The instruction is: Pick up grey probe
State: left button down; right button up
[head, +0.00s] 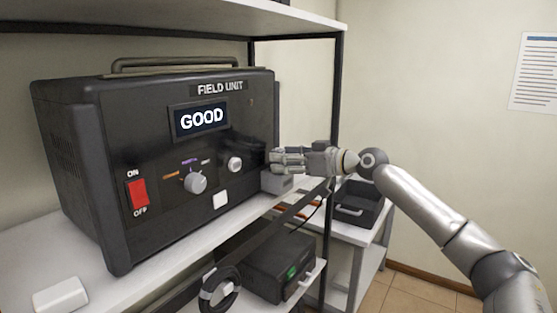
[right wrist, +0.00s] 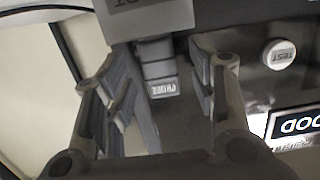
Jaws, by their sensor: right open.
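A grey stepped piece, which looks like the grey probe (right wrist: 155,55), sits between my right gripper's fingers in the right wrist view. A small label that seems to read PROBE (right wrist: 163,89) is below its narrow end. My right gripper (right wrist: 160,110) is open around this piece, with gaps visible beside it. In the head view my right gripper (head: 276,160) is at the right edge of the black field unit (head: 120,110), and its fingers hide the probe. A light grey block (head: 277,183) shows just below the fingers. My left gripper is not in view.
The unit's screen (head: 202,118) reads GOOD; a red switch (head: 138,193) and knob (head: 195,183) are on its front. A black shelf post (head: 333,130) stands behind my right gripper. A black tray (head: 358,203) and a lower black device (head: 265,262) are nearby. A white block (head: 60,294) lies front left.

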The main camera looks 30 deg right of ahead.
jog(key=shift+p+x, duration=0.5)
jog(key=shift+x, duration=0.95)
jog(key=shift+s, duration=0.15)
jog(key=shift+c, duration=1.1)
jog(key=shift+r, duration=0.1)
grip_shut()
